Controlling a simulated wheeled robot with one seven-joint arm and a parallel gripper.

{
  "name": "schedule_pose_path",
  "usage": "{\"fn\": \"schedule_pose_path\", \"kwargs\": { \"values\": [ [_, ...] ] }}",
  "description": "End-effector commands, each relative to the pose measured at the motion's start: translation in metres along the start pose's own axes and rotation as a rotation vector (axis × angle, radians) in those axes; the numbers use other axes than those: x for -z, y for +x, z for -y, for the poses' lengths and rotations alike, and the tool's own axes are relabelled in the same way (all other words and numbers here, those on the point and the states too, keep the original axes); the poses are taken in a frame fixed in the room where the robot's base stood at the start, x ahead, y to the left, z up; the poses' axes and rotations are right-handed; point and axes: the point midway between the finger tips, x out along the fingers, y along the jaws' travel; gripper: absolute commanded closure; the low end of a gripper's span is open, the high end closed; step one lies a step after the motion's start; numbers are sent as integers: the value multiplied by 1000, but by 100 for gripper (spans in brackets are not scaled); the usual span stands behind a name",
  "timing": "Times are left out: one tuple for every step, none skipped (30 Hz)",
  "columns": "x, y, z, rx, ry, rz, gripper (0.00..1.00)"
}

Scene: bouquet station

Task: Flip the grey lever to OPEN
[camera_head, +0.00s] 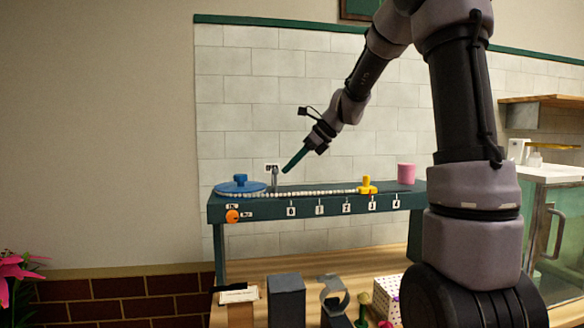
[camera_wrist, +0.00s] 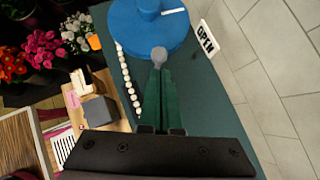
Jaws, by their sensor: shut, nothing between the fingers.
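The grey lever (camera_head: 275,179) stands roughly upright on the green shelf, just right of the blue disc. Its round grey knob (camera_wrist: 159,54) shows in the wrist view right beyond my fingertips. A white sign (camera_head: 271,167) is behind the lever; in the wrist view it reads OPEN (camera_wrist: 207,38). My gripper (camera_head: 285,170) has green fingers, shut and empty, pointing down-left, with tips close to the right of the lever top. In the wrist view my gripper (camera_wrist: 160,74) overlaps the lever's lower part. I cannot tell whether they touch.
The blue disc (camera_head: 238,188) lies on the shelf (camera_head: 262,213) at left. A string of white beads (camera_head: 318,192) runs to a yellow piece (camera_head: 367,185). A pink cup (camera_head: 406,173) stands at right. An orange knob (camera_head: 232,216) is on the front. Flowers (camera_wrist: 40,45) are beyond the shelf.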

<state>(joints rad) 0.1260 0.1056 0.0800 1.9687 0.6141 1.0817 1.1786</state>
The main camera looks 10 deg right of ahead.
Motion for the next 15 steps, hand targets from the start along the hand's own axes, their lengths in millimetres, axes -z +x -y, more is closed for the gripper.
{"fn": "schedule_pose_path", "kwargs": {
  "values": [
    [-1,-1,0,0,0,0,100],
    [-1,-1,0,0,-1,0,100],
    [-2,-2,0,1,-1,1,100],
    [-3,-3,0,1,-1,1,100],
    [-4,-4,0,1,-2,1,100],
    [-5,-5,0,1,-2,0,100],
    [-6,-6,0,1,-2,0,100],
    [-7,-7,0,1,-2,1,100],
    [-9,-9,0,0,-1,1,100],
    [-9,-10,0,0,0,1,100],
    [-10,-10,0,0,0,1,100],
    [-11,-11,0,-1,0,1,100],
    [-11,-11,0,-1,0,1,100],
    [-11,-11,0,-1,0,1,100],
    [-11,-11,0,-1,0,1,100]
  ]
}}
